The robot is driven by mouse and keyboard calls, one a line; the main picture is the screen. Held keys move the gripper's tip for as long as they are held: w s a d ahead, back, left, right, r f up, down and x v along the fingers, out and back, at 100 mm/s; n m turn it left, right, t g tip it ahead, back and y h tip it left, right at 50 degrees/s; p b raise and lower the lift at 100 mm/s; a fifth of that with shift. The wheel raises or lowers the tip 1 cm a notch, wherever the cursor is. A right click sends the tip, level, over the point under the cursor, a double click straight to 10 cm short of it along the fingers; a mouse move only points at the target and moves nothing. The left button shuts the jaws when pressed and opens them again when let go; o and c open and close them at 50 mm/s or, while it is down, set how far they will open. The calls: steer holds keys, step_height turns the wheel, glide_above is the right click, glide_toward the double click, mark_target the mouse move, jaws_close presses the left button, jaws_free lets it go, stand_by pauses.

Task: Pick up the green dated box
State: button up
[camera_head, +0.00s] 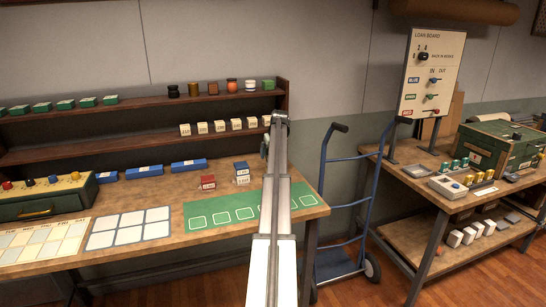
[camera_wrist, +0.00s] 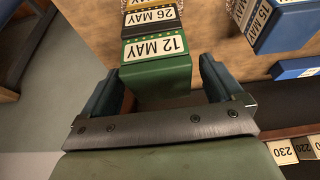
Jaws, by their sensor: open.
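The green dated box (camera_wrist: 155,75), its label reading 12 MAY, shows in the wrist view between the two blue fingers of my gripper (camera_wrist: 160,70). The fingers are apart, with a gap visible on each side of the box. A dark box labelled 26 MAY (camera_wrist: 150,22) is just beyond it, and part of a yellow-edged box (camera_wrist: 140,3) shows past that. In the head view my gripper (camera_head: 266,147) is mostly hidden by my arm, at the right part of the left table. I cannot make out the 12 MAY box there.
A blue dated box (camera_wrist: 280,22) stands to the right in the wrist view. The dark shelf (camera_head: 140,147) rises behind. A green mat (camera_head: 215,212) lies in front.

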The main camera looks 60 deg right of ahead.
steer(key=c, duration=1)
steer(key=shift+c, duration=0.4)
steer(key=shift+r, duration=0.2)
